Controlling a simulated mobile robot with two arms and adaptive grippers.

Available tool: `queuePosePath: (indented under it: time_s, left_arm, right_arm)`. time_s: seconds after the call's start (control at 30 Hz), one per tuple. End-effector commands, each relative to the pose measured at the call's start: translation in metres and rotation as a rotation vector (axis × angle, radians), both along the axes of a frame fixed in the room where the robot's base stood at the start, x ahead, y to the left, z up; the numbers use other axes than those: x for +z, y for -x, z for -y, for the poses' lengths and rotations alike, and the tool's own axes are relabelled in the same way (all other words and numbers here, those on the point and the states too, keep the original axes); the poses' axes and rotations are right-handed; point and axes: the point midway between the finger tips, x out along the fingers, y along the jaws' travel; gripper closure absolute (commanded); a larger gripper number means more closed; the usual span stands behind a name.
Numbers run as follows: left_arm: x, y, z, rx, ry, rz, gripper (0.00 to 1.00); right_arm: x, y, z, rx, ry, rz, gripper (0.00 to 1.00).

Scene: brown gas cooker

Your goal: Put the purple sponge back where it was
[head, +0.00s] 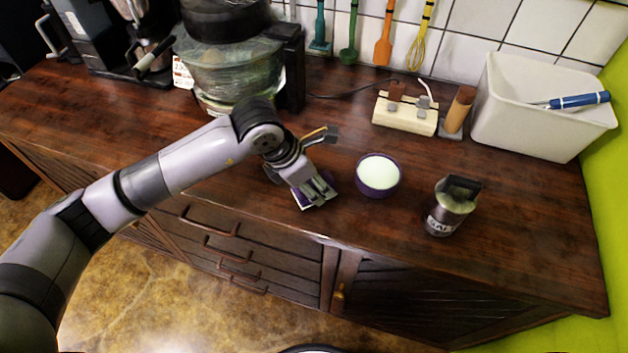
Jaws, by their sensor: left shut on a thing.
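The purple sponge (304,200) is at the counter's front edge, left of the purple bowl, mostly hidden under my left gripper. My left gripper (319,196) points down and is shut on the sponge. I cannot tell whether the sponge touches the counter. My right gripper is not in view.
A purple bowl (378,175) with white contents stands close to the right of my left gripper. A salt tin (447,208) stands further right. A power strip (404,114), a brown-handled brush (459,112) and a white tub (527,110) are behind.

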Motion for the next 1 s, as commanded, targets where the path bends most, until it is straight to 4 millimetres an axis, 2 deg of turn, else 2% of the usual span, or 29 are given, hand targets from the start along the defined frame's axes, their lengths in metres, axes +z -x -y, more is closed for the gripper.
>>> queuePosePath:
  time_s: [0.47, 1.0]
  left_arm:
    - [0.0, 0.0, 0.0, 0.0, 0.0, 0.0, 0.77]
    - [-0.008, 0.0, 0.0, 0.0, 0.0, 0.001, 0.77]
  right_arm:
    - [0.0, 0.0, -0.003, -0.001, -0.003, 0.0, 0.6]
    - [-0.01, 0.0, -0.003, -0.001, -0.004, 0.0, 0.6]
